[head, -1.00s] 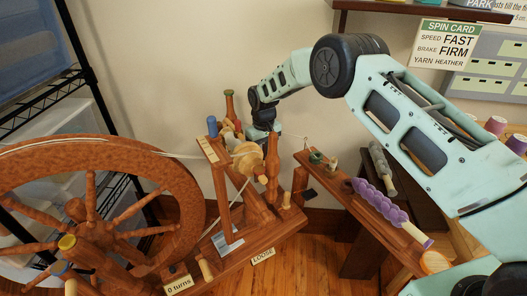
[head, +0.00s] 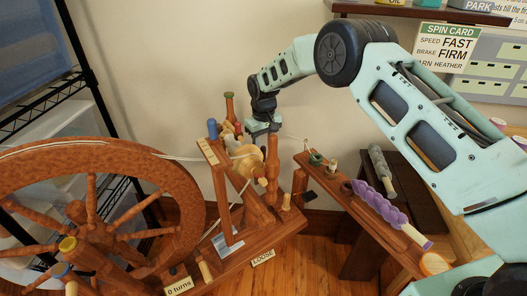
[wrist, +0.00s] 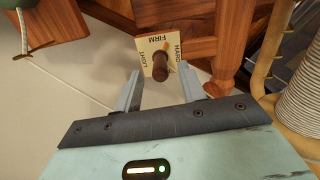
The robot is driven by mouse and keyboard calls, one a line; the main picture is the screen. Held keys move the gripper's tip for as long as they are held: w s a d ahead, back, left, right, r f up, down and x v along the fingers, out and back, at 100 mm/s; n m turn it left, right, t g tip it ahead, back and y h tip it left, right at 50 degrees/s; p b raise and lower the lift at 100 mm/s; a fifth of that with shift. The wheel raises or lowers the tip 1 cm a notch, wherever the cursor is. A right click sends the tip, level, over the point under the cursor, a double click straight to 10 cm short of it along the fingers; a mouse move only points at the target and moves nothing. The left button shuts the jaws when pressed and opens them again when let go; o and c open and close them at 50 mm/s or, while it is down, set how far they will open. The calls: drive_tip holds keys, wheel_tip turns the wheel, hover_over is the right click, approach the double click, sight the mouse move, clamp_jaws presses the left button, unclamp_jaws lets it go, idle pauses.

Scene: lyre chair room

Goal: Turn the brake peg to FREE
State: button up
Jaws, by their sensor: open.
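The brake peg (wrist: 160,66) is a short dark brown knob on a pale square plate (wrist: 147,45) in the wrist view. The plate reads LIGHT at left, FIRM at top and HARD at right. Any FREE mark is out of sight, and I cannot tell where the peg points. My gripper (wrist: 160,72) is open, one finger on each side of the peg; I see no clear contact. In the head view my gripper (head: 262,124) is over the upper part of the spinning wheel frame, and I cannot make out the peg there.
The big spinning wheel (head: 95,149) fills the left. A wooden post (head: 272,170) and bobbins stand close by my gripper. A bench (head: 340,189) with purple yarn (head: 380,203) is at right. The spin card (head: 447,48) hangs on the wall. Labels read LOOSE and 0 turns.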

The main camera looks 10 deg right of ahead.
sight(264, 147)
wheel_tip(264, 147, up, 13)
drive_tip(key=p, duration=0.1)
drive_tip(key=shift+r, duration=0.2)
